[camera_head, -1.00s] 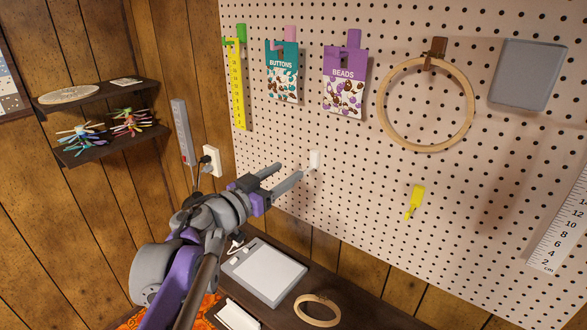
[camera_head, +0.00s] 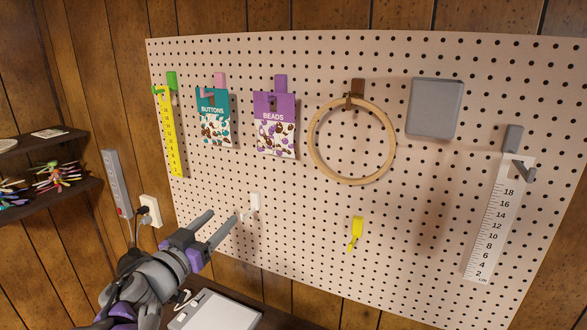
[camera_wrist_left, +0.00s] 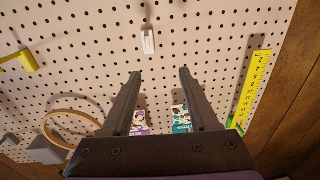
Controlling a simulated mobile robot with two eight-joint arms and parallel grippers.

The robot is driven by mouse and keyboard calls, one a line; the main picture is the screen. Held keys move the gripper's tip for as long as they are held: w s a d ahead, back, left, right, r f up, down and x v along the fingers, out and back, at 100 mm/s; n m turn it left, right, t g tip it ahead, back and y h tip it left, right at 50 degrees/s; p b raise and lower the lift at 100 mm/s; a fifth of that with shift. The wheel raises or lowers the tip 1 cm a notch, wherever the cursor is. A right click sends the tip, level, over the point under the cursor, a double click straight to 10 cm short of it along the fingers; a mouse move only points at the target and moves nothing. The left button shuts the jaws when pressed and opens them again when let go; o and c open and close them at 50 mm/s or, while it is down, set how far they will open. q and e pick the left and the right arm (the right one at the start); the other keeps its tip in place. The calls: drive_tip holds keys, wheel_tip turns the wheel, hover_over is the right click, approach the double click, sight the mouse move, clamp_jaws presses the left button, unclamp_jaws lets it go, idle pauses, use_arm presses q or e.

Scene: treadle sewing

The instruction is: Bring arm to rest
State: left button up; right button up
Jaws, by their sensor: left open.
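My left gripper (camera_head: 222,222) comes in from the lower left in the head view, in front of the pegboard (camera_head: 300,210). Its two fingers are apart with nothing between them. In the left wrist view the open fingers (camera_wrist_left: 161,72) point at the pegboard, with a small white hook (camera_wrist_left: 148,41) beyond the tips. That white hook (camera_head: 254,202) shows just past the fingertips in the head view; I cannot tell whether they touch the board. My right gripper is not in view.
On the pegboard hang a yellow ruler (camera_head: 170,135), a buttons packet (camera_head: 214,120), a beads packet (camera_head: 274,125), a wooden hoop (camera_head: 314,160), a grey panel (camera_head: 435,108) and a white ruler (camera_head: 497,225). A yellow hook (camera_head: 357,230) is empty.

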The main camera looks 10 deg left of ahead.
use_arm(q)
drive_tip(key=s+a+f+n+g+y+p, duration=0.1)
drive_tip(key=s+a+f+n+g+y, duration=0.35)
drive_tip(key=s+f+y, duration=0.6)
drive_tip(key=s+d+f+g+h, duration=0.2)
drive_tip(key=s+d+f+g, duration=0.2)
drive_tip(key=s+f, duration=0.4)
drive_tip(key=s+d+f+m+g+h, duration=0.1)
drive_tip(key=s+d+f+g+h, duration=0.2)
drive_tip(key=s+f, duration=0.5)
wheel_tip(320, 180, down, 4)
drive_tip(key=shift+s+d+r+g+h+p, duration=0.15)
drive_tip(key=shift+d+r+g+h+p, duration=0.2)
drive_tip(key=shift+d, duration=0.35)
